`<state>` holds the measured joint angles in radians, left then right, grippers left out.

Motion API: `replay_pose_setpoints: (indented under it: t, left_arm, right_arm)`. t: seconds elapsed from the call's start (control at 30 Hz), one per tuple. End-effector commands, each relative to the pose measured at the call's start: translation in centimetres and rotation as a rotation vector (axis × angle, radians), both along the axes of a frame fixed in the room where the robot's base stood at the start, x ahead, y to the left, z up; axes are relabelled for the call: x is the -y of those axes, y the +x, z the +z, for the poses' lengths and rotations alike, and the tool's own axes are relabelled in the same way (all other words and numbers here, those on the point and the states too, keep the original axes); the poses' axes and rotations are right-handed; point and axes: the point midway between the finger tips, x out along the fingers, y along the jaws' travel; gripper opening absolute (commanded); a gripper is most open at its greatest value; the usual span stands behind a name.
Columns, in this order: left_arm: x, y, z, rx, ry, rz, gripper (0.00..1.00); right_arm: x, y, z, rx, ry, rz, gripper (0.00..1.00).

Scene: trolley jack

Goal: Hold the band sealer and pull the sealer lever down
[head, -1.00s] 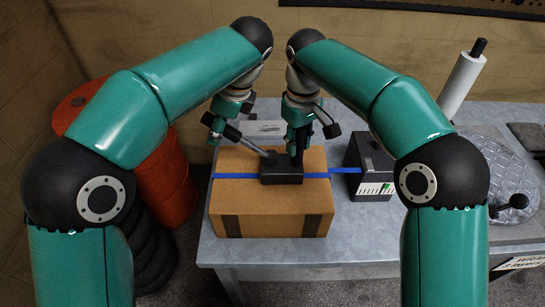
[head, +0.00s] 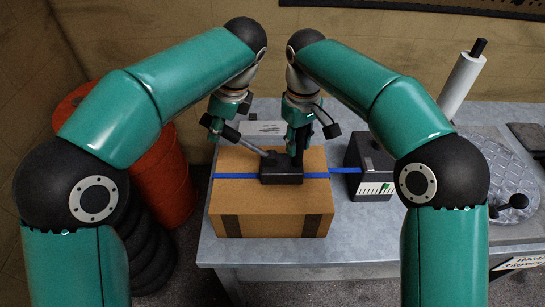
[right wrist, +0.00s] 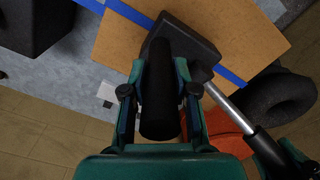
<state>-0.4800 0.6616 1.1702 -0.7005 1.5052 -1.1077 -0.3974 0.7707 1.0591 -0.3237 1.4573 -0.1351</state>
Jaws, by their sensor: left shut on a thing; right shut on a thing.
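The band sealer (head: 283,174) is a dark block on top of the cardboard box (head: 270,225), sitting on the blue band (head: 235,175). My right gripper (head: 298,148) is shut on the sealer's black upright handle, which shows between its fingers in the right wrist view (right wrist: 160,95). The sealer lever (head: 252,147) is a metal rod that slants up and left from the sealer. My left gripper (head: 216,122) is shut on the lever's dark grip at its outer end. The lever also shows in the right wrist view (right wrist: 228,107).
The box stands on a grey metal table (head: 330,240). A black box (head: 370,165) with a label is to its right. A white roll (head: 461,85) stands farther right. An orange drum (head: 165,185) and dark tyres (head: 150,250) stand left of the table.

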Motion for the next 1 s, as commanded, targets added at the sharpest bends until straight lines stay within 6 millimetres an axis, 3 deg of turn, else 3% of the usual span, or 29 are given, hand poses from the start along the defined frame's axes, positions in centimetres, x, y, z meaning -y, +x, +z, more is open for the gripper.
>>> replay_pose_setpoints:
  t: [0.5,1.0]
  left_arm:
    - [-2.9,0.0,-4.5,-0.006,-0.314,0.007,0.00]
    - [-3.7,-0.1,-7.7,-0.005,-0.530,0.003,0.00]
  right_arm:
    - [-0.1,-0.2,-0.2,-0.010,-0.002,0.004,0.00]
    - [-0.1,-0.2,-0.2,-0.009,0.000,0.003,0.00]
